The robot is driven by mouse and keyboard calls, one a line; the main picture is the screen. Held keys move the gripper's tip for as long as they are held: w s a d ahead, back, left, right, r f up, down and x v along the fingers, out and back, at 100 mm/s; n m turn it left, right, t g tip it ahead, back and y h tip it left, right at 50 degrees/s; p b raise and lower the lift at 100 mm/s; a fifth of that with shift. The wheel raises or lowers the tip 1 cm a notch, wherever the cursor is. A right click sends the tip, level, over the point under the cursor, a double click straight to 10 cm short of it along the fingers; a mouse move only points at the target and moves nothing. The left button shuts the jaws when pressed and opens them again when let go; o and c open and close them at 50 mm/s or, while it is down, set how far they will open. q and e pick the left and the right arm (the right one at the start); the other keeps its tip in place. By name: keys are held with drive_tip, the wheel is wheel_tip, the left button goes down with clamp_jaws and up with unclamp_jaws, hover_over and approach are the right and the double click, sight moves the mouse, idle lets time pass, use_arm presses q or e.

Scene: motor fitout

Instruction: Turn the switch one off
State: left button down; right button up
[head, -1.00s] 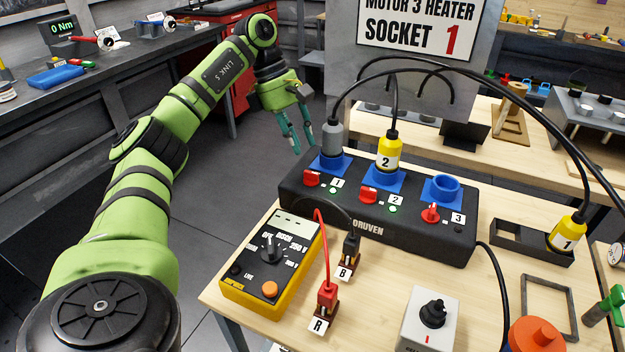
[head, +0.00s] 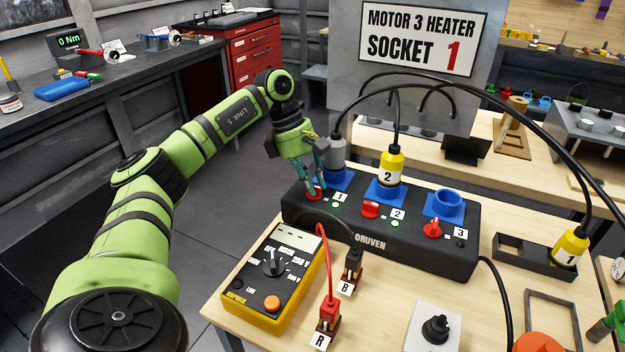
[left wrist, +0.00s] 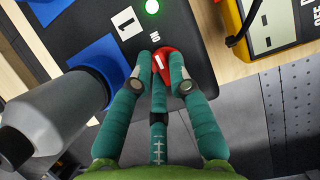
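Switch one is a red rotary knob (head: 314,193) on the front left of the black socket box (head: 371,236), beside label 1 (head: 340,197). In the left wrist view the knob (left wrist: 165,62) shows partly behind the fingertips, and the green lamp (left wrist: 152,6) near it is lit. My left gripper (head: 312,184) reaches down over the knob, and its fingertips (left wrist: 160,66) are spread to either side of it. I see no clear sign of it squeezing, and contact is hard to tell. My right gripper is not in view.
A grey plug (head: 335,154) stands in the socket right behind the gripper. A yellow plug 2 (head: 391,165) is in the middle socket; the third socket (head: 444,204) is empty. A yellow multimeter (head: 272,277) and its probes stand in front of the box. Cables arch above.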

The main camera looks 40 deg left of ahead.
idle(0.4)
use_arm(q)
drive_tip(key=shift+n, duration=0.4)
drive_tip(key=shift+s+n+t+y+b, duration=0.1)
drive_tip(key=shift+n+t+y+b, duration=0.3)
drive_tip(key=shift+n, duration=0.7)
drive_tip(key=n+t, duration=0.1)
drive_tip(key=n, duration=0.1)
drive_tip(key=n+y, duration=0.1)
drive_tip(key=n, duration=0.2)
drive_tip(key=shift+s+t+b, duration=0.15)
drive_tip(key=shift+t+b, duration=0.2)
drive_tip(key=shift+t, duration=0.05)
drive_tip(key=n+y, duration=0.1)
drive_tip(key=n, duration=0.1)
drive_tip(key=n+y, duration=0.1)
drive_tip(key=n, duration=0.1)
drive_tip(key=shift+d+n+t, duration=0.1)
drive_tip(key=shift+n+t, duration=0.2)
drive_tip(key=shift+n, duration=0.1)
drive_tip(key=shift+s+d+r+n+y, duration=0.1)
drive_tip(key=shift+n+y, duration=0.4)
drive_tip(key=shift+n, duration=0.75)
drive_tip(key=shift+s+n+y, duration=0.1)
drive_tip(key=shift+n+y, duration=0.4)
drive_tip(key=shift+n, duration=0.75)
drive_tip(key=c, duration=1.4)
unclamp_jaws()
drive_tip(key=shift+c, duration=0.2)
